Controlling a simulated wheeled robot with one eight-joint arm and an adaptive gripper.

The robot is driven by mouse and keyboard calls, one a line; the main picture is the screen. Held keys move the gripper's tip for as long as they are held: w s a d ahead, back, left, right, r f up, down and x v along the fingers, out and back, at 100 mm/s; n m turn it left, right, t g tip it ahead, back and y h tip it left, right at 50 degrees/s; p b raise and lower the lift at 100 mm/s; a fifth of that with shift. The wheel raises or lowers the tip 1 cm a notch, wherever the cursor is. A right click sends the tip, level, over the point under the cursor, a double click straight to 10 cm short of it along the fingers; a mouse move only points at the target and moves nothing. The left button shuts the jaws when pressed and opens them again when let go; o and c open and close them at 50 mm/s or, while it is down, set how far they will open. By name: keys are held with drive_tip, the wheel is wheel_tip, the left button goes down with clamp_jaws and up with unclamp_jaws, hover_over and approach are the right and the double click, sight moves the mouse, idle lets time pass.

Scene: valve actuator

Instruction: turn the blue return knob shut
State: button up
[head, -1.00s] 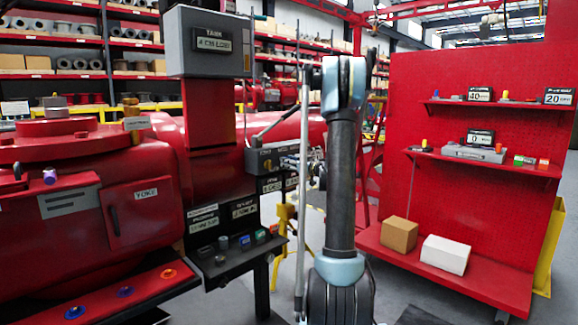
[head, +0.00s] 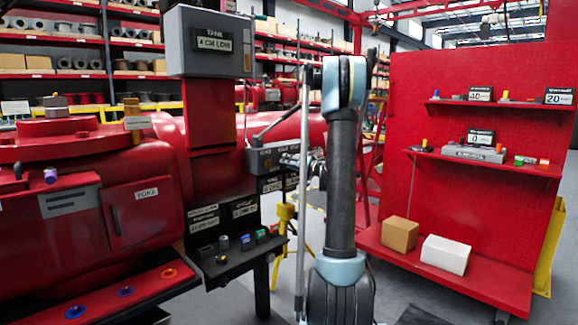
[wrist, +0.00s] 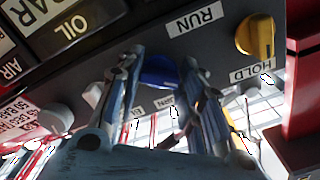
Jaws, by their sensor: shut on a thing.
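The blue knob (wrist: 160,70) is on a dark panel in the wrist view, near the RUN label (wrist: 195,18). My gripper (wrist: 160,77) has one finger on each side of the knob and is shut on it. The fingers hide the knob's sides and part of the labels below it, so its exact angle is hard to read. In the head view, the grey valve box (head: 265,160) is left of my arm. My gripper is small there and partly hidden by my arm, and I cannot make out the blue knob.
A yellow knob (wrist: 255,35) sits right of the blue one, near the HOLD label (wrist: 251,72). A pale round knob (wrist: 55,118) is at the left. A red tank (head: 150,165) stands left in the head view, and a red shelf board (head: 470,190) right.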

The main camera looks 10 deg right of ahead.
drive_tip(key=shift+w+d+m, duration=0.1)
drive_tip(key=shift+d+m, duration=0.05)
drive_tip(key=shift+m, duration=2.4)
drive_tip(key=shift+d+m, duration=0.1)
drive_tip(key=shift+m, duration=2.45)
drive_tip(key=o, duration=1.1)
drive_tip(key=shift+f, duration=0.1)
drive_tip(key=shift+c, duration=0.2)
drive_tip(key=shift+a, duration=0.1)
